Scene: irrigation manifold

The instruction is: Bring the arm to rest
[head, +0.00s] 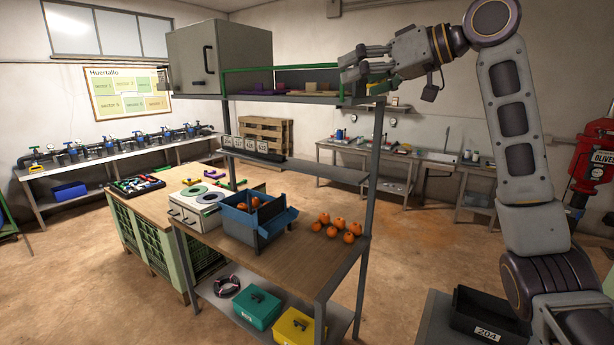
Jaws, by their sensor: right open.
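My right arm (515,130) rises on the right side of the head view and bends at the top toward the left. My right gripper (358,66) is open and points left. In the picture it overlaps the right end of the rack's top shelf (300,97); I cannot tell whether it touches anything there. I see nothing held between its fingers. My left gripper is not in view.
A wooden bench (290,252) below the shelf holds a blue crate (258,228) and several oranges (325,221). A grey cabinet (240,58) stands on the top shelf's left. A black bin (490,316) sits low right. Open floor (420,235) lies behind the bench.

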